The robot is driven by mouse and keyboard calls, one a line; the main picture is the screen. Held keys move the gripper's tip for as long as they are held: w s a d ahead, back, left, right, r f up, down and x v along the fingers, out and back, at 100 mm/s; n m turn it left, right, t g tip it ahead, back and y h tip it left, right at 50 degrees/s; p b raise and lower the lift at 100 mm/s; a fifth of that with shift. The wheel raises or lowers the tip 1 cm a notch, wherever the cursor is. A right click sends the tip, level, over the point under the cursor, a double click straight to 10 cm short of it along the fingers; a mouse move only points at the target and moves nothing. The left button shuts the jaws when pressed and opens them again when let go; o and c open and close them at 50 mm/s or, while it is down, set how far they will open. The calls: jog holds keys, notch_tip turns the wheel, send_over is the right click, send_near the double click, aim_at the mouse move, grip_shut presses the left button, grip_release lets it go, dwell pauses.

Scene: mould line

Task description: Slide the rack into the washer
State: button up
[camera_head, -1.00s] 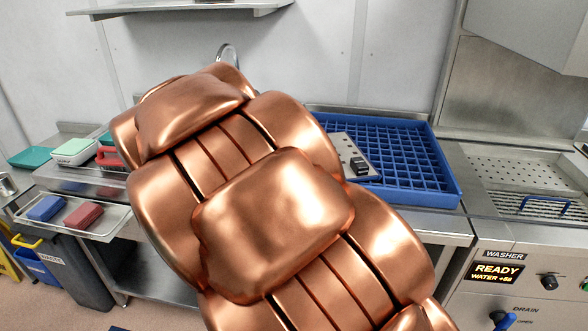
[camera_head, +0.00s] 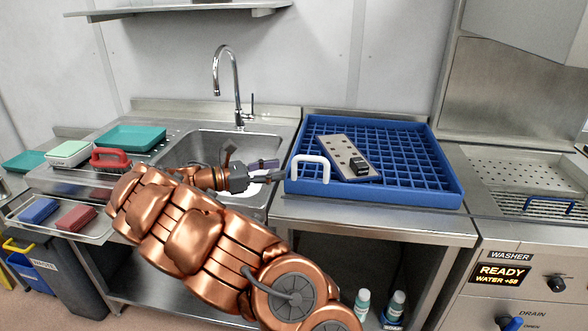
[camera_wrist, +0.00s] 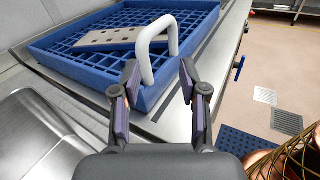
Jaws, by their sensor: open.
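The blue rack (camera_head: 432,190) stands on the steel counter between the sink and the washer. A white handle (camera_head: 322,160) rises at its left side. In the wrist view the white handle (camera_wrist: 146,62) stands just ahead of my open fingers, and the blue rack (camera_wrist: 70,78) lies beyond. A grey plate with holes and a black block (camera_head: 340,158) lies in the rack. The washer (camera_head: 500,275) is at the right, its display reading READY, with a perforated bed (camera_head: 500,172). My gripper (camera_head: 280,177) is open and empty, just left of the handle; I see no contact.
A sink (camera_head: 215,145) with a tall faucet (camera_head: 235,75) is at the left. A teal tray (camera_head: 135,138) and a red-handled brush (camera_head: 110,158) lie on the drainboard. A blue handle (camera_head: 548,205) lies over the washer's bed. Bottles (camera_head: 394,308) stand below the counter.

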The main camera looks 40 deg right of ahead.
aim_at(293, 165)
jog(key=shift+n+h, duration=0.4)
jog(key=shift+n, duration=0.3)
jog(key=shift+s+d+f+p, duration=0.15)
jog(key=shift+d+f, duration=0.1)
jog(key=shift+d, duration=0.95)
jog(key=shift+d+f+p, duration=0.1)
jog(key=shift+d+f, duration=0.15)
jog(key=shift+d, duration=0.95)
jog(key=shift+s+d+f+p, duration=0.15)
jog(key=shift+d+f, duration=0.1)
jog(key=shift+d, duration=0.95)
jog(key=shift+w, duration=0.1)
jog(key=shift+t, duration=0.3)
grip_shut()
